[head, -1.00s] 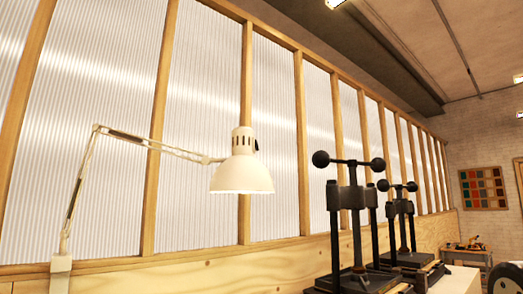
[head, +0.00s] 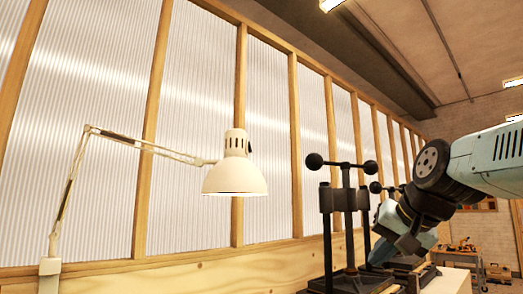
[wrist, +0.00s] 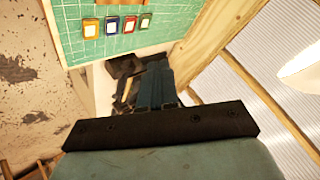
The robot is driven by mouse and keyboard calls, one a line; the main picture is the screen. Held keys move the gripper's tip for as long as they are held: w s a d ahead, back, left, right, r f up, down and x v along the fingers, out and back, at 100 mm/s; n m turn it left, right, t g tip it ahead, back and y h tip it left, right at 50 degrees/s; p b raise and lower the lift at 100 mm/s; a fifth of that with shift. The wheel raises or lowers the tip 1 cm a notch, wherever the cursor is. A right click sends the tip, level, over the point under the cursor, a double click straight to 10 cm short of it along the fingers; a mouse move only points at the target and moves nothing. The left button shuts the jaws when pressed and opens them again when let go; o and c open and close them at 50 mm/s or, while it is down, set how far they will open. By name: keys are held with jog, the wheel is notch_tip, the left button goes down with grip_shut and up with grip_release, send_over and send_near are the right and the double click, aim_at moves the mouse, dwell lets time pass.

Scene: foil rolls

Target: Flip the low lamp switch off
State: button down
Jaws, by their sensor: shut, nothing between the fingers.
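The cream desk lamp (head: 236,175) hangs on its jointed arm at the left centre of the head view, its shade facing down and bright at the rim. A small dark part (head: 249,147) shows on the right of its cap; I cannot tell whether it is the switch. A pale shade-like shape (wrist: 302,65) shows at the right edge of the wrist view. My gripper (head: 384,252) is right of the lamp and apart from it, low near the black presses. In the wrist view its fingers (wrist: 154,82) are together and empty.
Two black presses (head: 345,200) with ball-ended handles stand between the lamp and my arm. A wood-framed translucent wall (head: 195,110) runs behind. The wrist view shows a green gridded mat (wrist: 90,45) with several coloured squares. Space around the lamp shade looks free.

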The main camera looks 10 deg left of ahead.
jog(key=w+a+r+m+t+y, duration=0.1)
jog(key=w+a+r, duration=0.3)
jog(key=r, duration=0.5)
jog(key=w+a+r+m+y, duration=0.1)
jog(key=w+a+r+y, duration=0.3)
jog(key=r, duration=0.5)
jog(key=w+a+r+m+t+y, duration=0.1)
jog(key=w+a+r, duration=0.3)
jog(key=r, duration=0.6)
jog(key=a+m+y, duration=0.1)
jog(key=a, duration=0.1)
jog(key=shift+a+t+y, duration=0.3)
jog(key=shift+w, duration=0.15)
send_near(250, 147)
jog(key=w+a+f, duration=0.2)
jog(key=w, duration=0.3)
jog(key=shift+w+a+f, duration=0.1)
jog(key=shift+a, duration=0.35)
jog(key=shift+w+a+f, duration=0.1)
jog(key=shift+a, duration=0.4)
